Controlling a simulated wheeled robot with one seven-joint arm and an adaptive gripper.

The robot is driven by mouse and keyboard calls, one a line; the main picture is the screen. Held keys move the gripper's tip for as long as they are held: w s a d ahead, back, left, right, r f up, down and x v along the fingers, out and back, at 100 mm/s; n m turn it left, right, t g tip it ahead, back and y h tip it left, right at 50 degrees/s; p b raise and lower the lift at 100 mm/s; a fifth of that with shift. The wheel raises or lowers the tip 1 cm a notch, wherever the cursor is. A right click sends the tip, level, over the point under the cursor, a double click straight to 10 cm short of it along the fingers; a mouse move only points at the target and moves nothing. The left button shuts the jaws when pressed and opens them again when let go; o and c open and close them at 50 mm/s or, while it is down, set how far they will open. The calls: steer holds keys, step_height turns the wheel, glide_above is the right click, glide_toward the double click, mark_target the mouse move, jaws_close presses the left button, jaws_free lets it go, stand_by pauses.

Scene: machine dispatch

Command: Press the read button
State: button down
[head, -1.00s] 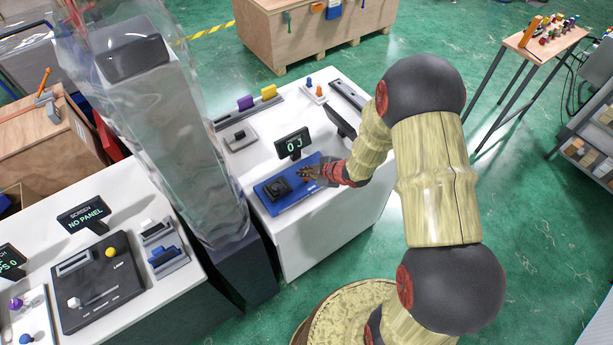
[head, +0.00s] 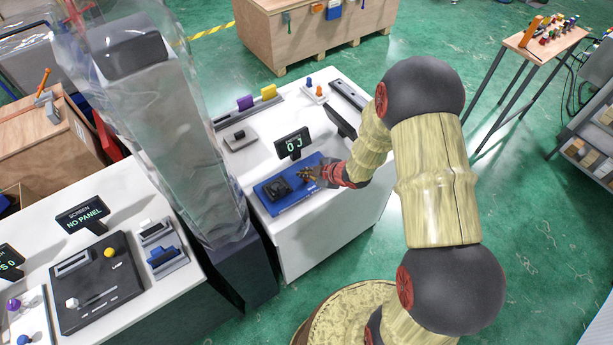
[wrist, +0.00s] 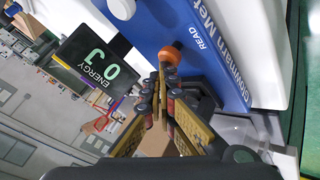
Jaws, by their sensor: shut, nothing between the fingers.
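The read button is an orange round knob (wrist: 170,56) beside the word READ on a blue meter panel (wrist: 215,22) in the wrist view. The blue meter (head: 295,207) lies on the white table in the head view, with a black block on it. My gripper (wrist: 162,72) is shut and empty, its fingertips right at the orange button and overlapping its edge in the wrist view. I cannot tell whether they touch. In the head view my gripper (head: 308,173) is over the meter's right end and hides the button. The energy display (wrist: 90,62) reads 0 J.
The display (head: 293,143) stands just behind the meter. A dark tilted panel (head: 341,122) stands to its right. A tall clear-wrapped column (head: 185,140) rises to the left. Yellow and purple blocks (head: 246,103) sit on a rail at the back of the table.

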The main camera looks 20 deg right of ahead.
steer(key=shift+f, duration=0.2)
steer(key=shift+r, duration=0.1)
steer(key=shift+r+p, duration=0.75)
steer(key=shift+r, duration=0.2)
steer(key=shift+r, duration=0.1)
step_height(320, 180, up, 5)
steer(key=p, duration=0.4)
stand_by(0.9)
